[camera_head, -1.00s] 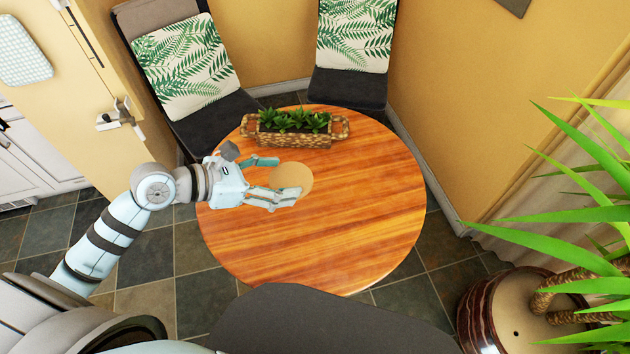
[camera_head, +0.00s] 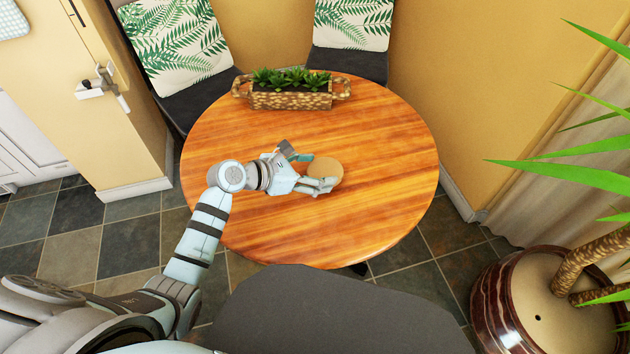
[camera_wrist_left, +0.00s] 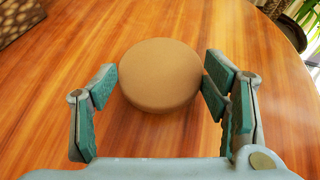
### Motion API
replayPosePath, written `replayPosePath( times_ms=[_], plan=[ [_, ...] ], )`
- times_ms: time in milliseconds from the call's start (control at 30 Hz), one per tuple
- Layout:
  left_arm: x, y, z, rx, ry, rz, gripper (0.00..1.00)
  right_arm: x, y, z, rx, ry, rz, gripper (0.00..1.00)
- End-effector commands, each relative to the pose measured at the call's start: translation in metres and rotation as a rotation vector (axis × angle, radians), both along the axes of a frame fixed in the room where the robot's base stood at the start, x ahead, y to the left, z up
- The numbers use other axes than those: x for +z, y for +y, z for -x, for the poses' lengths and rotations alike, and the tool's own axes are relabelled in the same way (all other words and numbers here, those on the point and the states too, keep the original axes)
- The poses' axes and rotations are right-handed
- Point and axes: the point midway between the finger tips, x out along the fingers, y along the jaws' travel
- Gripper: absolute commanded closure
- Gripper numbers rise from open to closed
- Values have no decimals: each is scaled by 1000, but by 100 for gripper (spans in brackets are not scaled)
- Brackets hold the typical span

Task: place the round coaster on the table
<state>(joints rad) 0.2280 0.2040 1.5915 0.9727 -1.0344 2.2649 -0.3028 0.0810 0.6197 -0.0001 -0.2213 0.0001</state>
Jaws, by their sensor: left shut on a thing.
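The round tan coaster (camera_head: 326,170) is over the middle of the wooden table (camera_head: 385,205) in the head view. My left gripper (camera_head: 319,171) is shut on it, one finger on each side. In the left wrist view the coaster (camera_wrist_left: 160,72) is a flat disc lying level between the green finger pads, with the right pad against its edge. The table's grain (camera_wrist_left: 80,60) shows beneath and around it. I cannot tell whether its underside touches the tabletop. My right gripper is not in view.
A woven planter (camera_head: 290,98) with green plants stands at the table's far edge. Two chairs with leaf-print cushions (camera_head: 172,45) are behind it. A large potted plant (camera_head: 540,300) stands at the lower right. The table's right half is clear.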

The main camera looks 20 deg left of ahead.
Motion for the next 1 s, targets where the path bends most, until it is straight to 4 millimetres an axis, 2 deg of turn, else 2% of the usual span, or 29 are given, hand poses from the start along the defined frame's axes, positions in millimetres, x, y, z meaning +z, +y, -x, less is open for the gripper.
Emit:
replayPosePath(
  times_ms=[33, 100, 367, 400, 533, 900, 1000],
  plan=[
    [-17, 0, 0, 1, 2, 1, 59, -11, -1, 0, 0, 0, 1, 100],
    [-24, 0, 0, 0, 1, 1, 59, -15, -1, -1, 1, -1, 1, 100],
    [-22, 0, 0, 0, 1, 0, 59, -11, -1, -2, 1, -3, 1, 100],
    [-23, 0, 1, 0, 1, 0, 30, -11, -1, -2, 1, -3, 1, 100],
    [-23, 0, 0, 0, 1, 0, 11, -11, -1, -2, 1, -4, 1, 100],
    [-20, 1, 0, 1, 0, 0, 11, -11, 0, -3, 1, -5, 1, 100],
    [-15, 8, 7, 3, 1, -3, 11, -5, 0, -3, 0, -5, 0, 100]
  ],
)
